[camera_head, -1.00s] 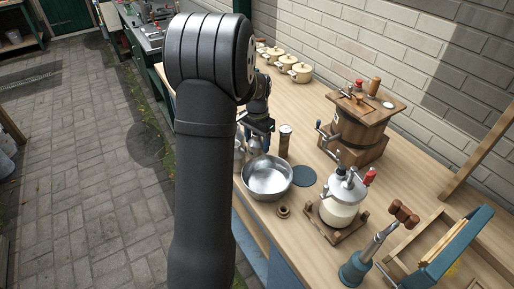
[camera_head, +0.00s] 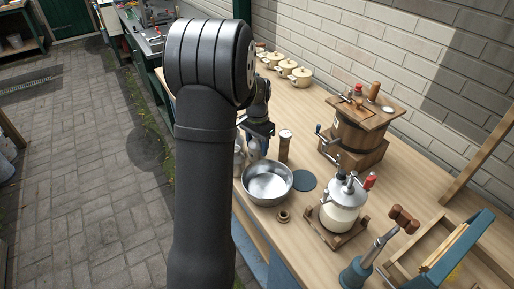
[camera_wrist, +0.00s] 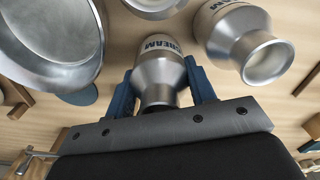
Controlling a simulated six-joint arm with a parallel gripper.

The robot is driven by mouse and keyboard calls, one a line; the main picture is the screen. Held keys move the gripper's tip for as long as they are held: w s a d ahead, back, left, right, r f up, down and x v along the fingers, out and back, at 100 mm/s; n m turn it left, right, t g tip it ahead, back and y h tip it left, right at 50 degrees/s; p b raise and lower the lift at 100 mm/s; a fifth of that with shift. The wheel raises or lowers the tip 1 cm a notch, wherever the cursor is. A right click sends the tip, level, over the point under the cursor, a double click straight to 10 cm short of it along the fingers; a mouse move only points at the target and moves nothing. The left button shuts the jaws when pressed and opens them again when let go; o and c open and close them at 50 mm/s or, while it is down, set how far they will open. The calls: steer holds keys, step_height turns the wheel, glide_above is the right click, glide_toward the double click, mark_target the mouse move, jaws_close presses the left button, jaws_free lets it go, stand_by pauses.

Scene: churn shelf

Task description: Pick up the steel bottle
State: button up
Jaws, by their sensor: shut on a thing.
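In the wrist view, a steel bottle (camera_wrist: 158,72) with a dark "CREAM" label stands between the two blue fingers of my gripper (camera_wrist: 160,78). The fingers are shut on it, one on each side. In the head view, my gripper (camera_head: 257,128) is beyond the metal bowl, and the bottle (camera_head: 253,149) shows only in part below it. A second, similar steel bottle (camera_wrist: 240,40) stands to the right in the wrist view, apart from the fingers. I cannot tell whether the held bottle still touches the bench.
A metal bowl (camera_head: 267,187) stands close to the held bottle. A brown cylinder (camera_head: 285,147) is just right of it. A dark round disc (camera_head: 304,180), a glass churn (camera_head: 342,208) and a wooden churn (camera_head: 358,132) stand further right. Several cream pots (camera_head: 301,77) line the back.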

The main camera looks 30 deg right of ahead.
step_height(320, 180, up, 4)
steer(key=shift+f, duration=0.25)
steer(key=s+d+r, duration=0.4)
steer(key=s+r, duration=0.2)
steer(key=s, duration=0.4)
steer(key=shift+n, duration=0.4)
steer(key=shift+s+d+f, duration=0.65)
steer(key=shift+s+f, duration=0.3)
steer(key=shift+f, duration=0.5)
steer(key=shift+s+d+f, duration=0.6)
steer(key=shift+s+f, duration=0.4)
steer(key=shift+f, duration=0.45)
steer(key=shift+s+d+f, duration=0.65)
steer(key=shift+s+f, duration=0.3)
steer(key=shift+f, duration=0.5)
steer(key=shift+f, duration=0.75)
steer(key=shift+r, duration=0.1)
steer(key=o, duration=1.2)
steer(key=c, duration=0.4)
steer(key=shift+o, duration=0.2)
